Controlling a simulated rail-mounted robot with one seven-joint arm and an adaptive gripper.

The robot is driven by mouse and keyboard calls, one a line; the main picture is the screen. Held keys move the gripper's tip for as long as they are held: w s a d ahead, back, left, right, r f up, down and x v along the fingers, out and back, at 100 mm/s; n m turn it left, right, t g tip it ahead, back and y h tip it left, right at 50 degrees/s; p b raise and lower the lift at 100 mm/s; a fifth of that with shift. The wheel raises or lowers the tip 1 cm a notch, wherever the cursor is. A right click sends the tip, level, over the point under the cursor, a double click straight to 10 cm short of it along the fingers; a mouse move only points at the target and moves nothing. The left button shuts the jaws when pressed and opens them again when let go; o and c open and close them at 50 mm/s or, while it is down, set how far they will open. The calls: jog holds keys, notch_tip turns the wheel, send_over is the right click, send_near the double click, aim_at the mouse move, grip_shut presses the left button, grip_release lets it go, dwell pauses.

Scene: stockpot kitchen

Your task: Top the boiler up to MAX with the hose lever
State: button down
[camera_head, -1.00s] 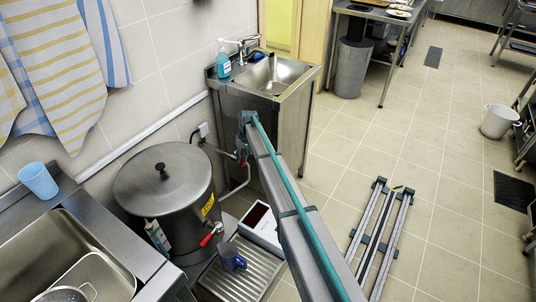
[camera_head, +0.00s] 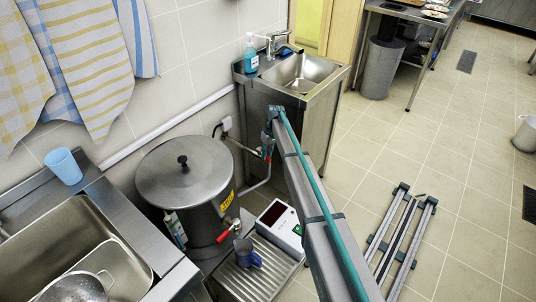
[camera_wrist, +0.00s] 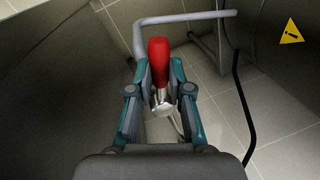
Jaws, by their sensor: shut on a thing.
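The boiler (camera_head: 163,205) is a steel drum with a black-knobbed lid. It stands against the wall with a yellow label (camera_head: 227,202) and a red-handled tap (camera_head: 222,236). The lid hides the water inside. A strip on its front (camera_head: 174,229) is too small to read. My gripper (camera_head: 269,138) is behind and right of the boiler, by the pipe on the wall. In the wrist view my gripper (camera_wrist: 160,85) is shut on the red lever (camera_wrist: 159,62), which stands between its two fingers. The lever's angle is hard to tell.
A blue mug (camera_head: 246,253) stands on the drip grate (camera_head: 250,279) beside a white box with a dark display (camera_head: 280,224). A steel sink cabinet (camera_head: 285,120) is behind my gripper. A black cable (camera_wrist: 244,105) hangs at right in the wrist view.

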jog(key=c, duration=1.1)
grip_release()
jog(key=shift+r, duration=0.1)
jog(key=r, duration=0.4)
jog(key=w+d+r, duration=0.1)
jog(key=r, duration=0.2)
jog(key=d+r, duration=0.1)
jog(key=r, duration=0.3)
jog(key=shift+w+r, duration=0.25)
jog(key=shift+r, duration=0.1)
